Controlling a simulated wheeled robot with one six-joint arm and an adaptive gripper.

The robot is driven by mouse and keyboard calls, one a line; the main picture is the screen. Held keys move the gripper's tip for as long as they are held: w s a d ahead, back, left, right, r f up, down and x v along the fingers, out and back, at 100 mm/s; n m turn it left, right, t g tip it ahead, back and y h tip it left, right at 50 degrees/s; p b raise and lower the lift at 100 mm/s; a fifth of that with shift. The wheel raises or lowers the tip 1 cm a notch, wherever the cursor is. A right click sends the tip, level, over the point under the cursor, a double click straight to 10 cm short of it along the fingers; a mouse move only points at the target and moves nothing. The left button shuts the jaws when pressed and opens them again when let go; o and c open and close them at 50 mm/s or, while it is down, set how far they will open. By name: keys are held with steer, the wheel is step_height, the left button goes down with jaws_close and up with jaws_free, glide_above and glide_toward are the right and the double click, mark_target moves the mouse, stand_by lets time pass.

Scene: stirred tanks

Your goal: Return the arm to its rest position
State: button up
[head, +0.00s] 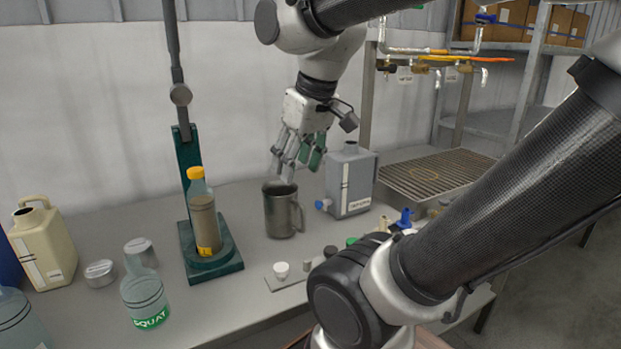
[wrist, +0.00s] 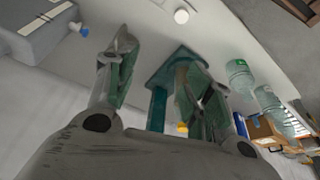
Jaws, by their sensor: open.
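My gripper (head: 298,160) hangs from my arm, fingers pointing down, just above a grey metal mug (head: 282,211) on the bench. Its fingers are apart and nothing is between them. In the wrist view, my gripper (wrist: 160,85) also shows spread fingers with green inner pads. The mug stands upright with its handle to the right. I cannot make the mug out in the wrist view.
A green stand (head: 215,258) holds a brown bottle with a yellow cap (head: 204,215). A grey jerrycan (head: 350,180) stands right of the mug. A beige jug (head: 43,245) and clear SQUAT bottle (head: 144,295) are at left. A metal rack (head: 425,176) is behind right.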

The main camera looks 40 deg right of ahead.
steer(key=shift+m+t, duration=0.3)
steer(key=shift+m, duration=0.3)
steer(key=s+f, duration=0.1)
steer(key=s+d+f, duration=0.1)
steer(key=s+f, duration=0.1)
steer(key=shift+d+f, duration=0.1)
